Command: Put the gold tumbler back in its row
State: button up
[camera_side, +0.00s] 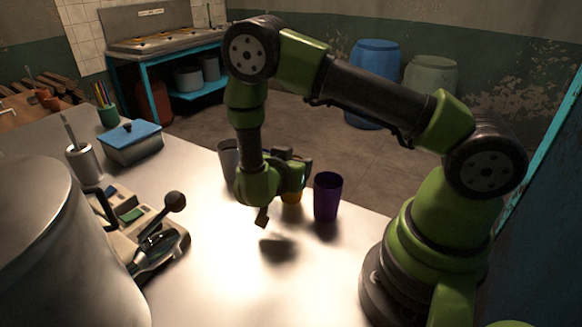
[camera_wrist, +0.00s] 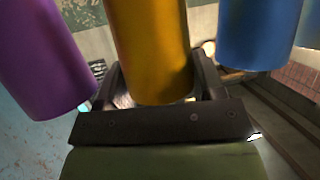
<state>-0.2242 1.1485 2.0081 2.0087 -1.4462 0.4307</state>
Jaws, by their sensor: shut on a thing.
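My gripper (camera_side: 293,176) is low over the bright table and shut on the gold tumbler (camera_wrist: 152,50). In the wrist view the fingers (camera_wrist: 160,82) sit on both sides of its lower part. In the side view only part of the gold tumbler (camera_side: 292,196) shows below my gripper; the rest is hidden. The purple tumbler (camera_side: 327,197) stands upright just right of it. In the wrist view the purple tumbler (camera_wrist: 45,60) is on the left and a blue tumbler (camera_wrist: 258,35) on the right, with gaps to the gold one. I cannot tell whether its base touches the table.
A grey tumbler (camera_side: 229,162) stands left of my gripper. A lever device (camera_side: 150,235), a large metal pot (camera_side: 60,255), a blue-lidded box (camera_side: 132,143) and a utensil holder (camera_side: 84,163) occupy the table's left side. The front middle of the table (camera_side: 245,285) is clear.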

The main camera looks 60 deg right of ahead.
jog(key=shift+f, duration=0.3)
jog(key=shift+f, duration=0.1)
jog(key=o, duration=0.8)
jog(key=shift+o, duration=0.2)
